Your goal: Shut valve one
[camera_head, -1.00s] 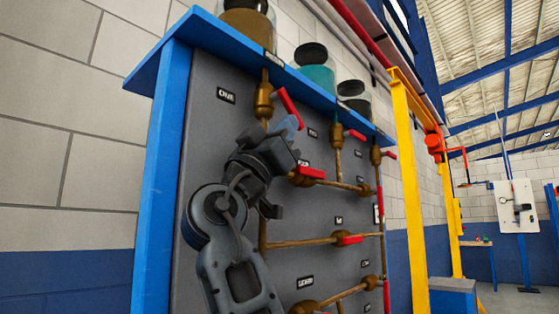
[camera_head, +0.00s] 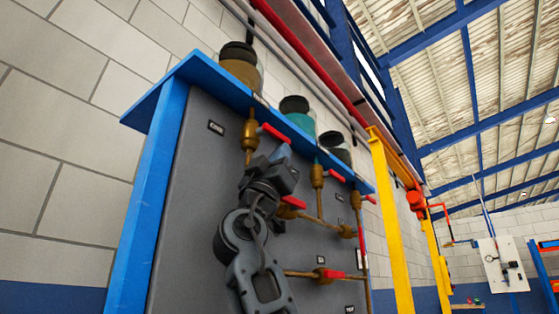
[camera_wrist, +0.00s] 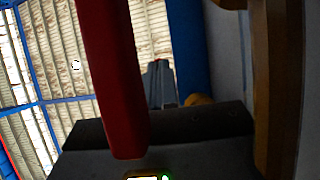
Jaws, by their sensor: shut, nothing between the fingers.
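Valve one has a brass body (camera_head: 249,138) on a vertical pipe under the first jar, beside the "ONE" label (camera_head: 216,127). Its red handle (camera_head: 276,133) points right and slightly down, crosswise to the pipe. In the wrist view the handle (camera_wrist: 115,80) is large in front of the fingers, and the brass pipe (camera_wrist: 273,90) stands at right. My gripper (camera_head: 283,151) is shut and empty, its fingertips just below the handle. The fingers also show in the wrist view (camera_wrist: 160,82). I cannot tell whether they touch the handle.
A blue frame and ledge (camera_head: 187,63) border the grey panel, with jars (camera_head: 240,72) on top. Other red-handled valves (camera_head: 337,175) and brass pipes sit right of and below my gripper. A yellow post (camera_head: 387,210) stands further right. The panel's left part is bare.

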